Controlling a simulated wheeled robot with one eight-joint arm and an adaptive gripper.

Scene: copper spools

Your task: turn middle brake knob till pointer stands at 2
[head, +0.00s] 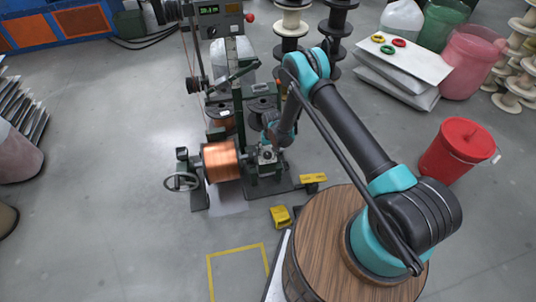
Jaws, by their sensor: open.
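The winding machine (238,95) stands upper centre in the head view, with a copper-wound spool (221,161) at its near end. My arm reaches over from the right, and its forearm comes down at the machine's right side. My gripper (267,120) is small there, open, close to a dark spool (262,104) on the machine. I cannot tell whether it touches anything. Another dark spool with copper wire (220,120) sits to its left. The middle brake knob, its pointer and its scale cannot be made out at this size; my arm may hide part of them.
A handwheel (182,182) sticks out left of the copper spool. Yellow pedals (281,216) lie on the floor in front. A red bucket (457,148) and stacked white slabs (404,62) stand right. Spool stacks (291,25) stand behind.

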